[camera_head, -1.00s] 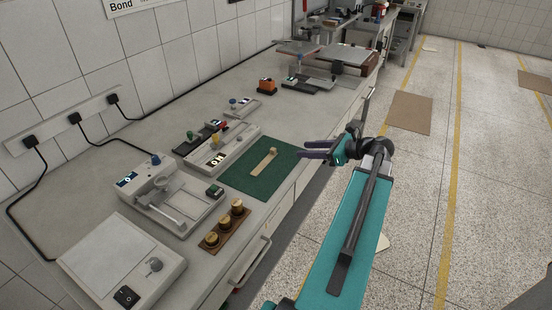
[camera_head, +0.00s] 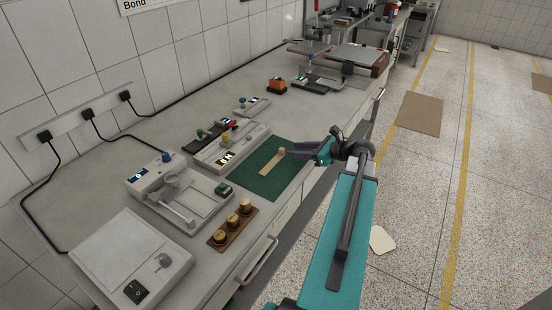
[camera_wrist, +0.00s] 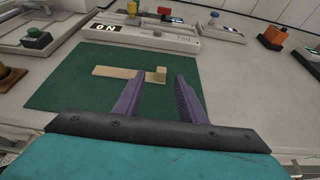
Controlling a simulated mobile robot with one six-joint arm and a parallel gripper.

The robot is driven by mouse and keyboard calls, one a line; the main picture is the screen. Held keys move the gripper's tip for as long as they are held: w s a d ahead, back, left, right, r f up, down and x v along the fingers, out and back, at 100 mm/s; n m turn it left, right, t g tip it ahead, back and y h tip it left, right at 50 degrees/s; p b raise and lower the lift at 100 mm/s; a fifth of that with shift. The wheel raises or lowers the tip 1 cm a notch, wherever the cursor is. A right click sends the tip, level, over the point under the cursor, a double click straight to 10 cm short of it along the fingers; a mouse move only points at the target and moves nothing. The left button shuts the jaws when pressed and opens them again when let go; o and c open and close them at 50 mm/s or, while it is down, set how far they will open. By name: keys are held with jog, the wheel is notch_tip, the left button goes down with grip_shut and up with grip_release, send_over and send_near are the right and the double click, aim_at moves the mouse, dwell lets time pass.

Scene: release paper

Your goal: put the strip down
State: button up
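A pale wooden-coloured strip (camera_head: 270,164) lies on the green mat (camera_head: 283,187) on the bench. My gripper (camera_head: 290,150) is close to the block end of the strip in the head view. In the wrist view my gripper (camera_wrist: 157,77) is open, its two purple fingers apart with nothing held between them. I cannot tell the fingers' height above the mat.
A long grey device (camera_head: 231,147) stands behind the mat, and a device with a tray (camera_head: 180,190) is left of it. Mat around the strip is bare.

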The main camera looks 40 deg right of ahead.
aim_at(283, 149)
jog(key=shift+w, duration=0.2)
jog(key=shift+p+x, duration=0.75)
jog(key=shift+x, duration=1.2)
jog(key=shift+w+f, duration=0.3)
jog(key=shift+w, duration=0.3)
jog(key=shift+c, duration=0.3)
grip_shut()
